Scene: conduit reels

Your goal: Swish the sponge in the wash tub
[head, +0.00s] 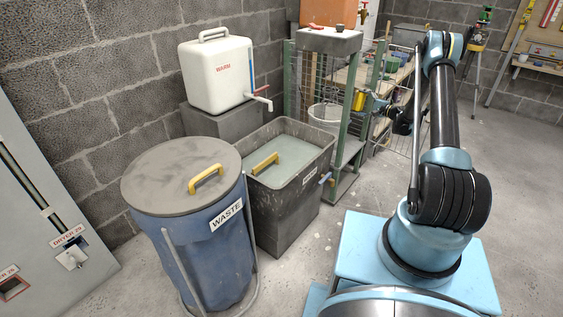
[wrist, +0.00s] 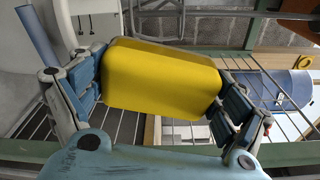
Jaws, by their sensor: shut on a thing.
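The sponge is a yellow block (wrist: 160,78) gripped between both finger pads of my gripper (wrist: 163,90) in the wrist view. In the head view the yellow sponge (head: 358,101) shows small beside the green rack post, with my gripper (head: 368,104) at its right. The wash tub (head: 289,219) is a dark grey rectangular tub with pale greenish water (head: 295,155) in it. It stands left of my gripper, and the sponge is outside it. A yellow handle-like bar (head: 264,163) shows over the tub's water; what it belongs to is unclear.
A blue waste bin (head: 205,255) with a grey lid (head: 180,172) stands left of the tub. A white warm-water container (head: 217,75) with a tap is behind it. A green-framed rack (head: 345,130) stands right of the tub, with a pale bucket (head: 325,117). Floor at right is clear.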

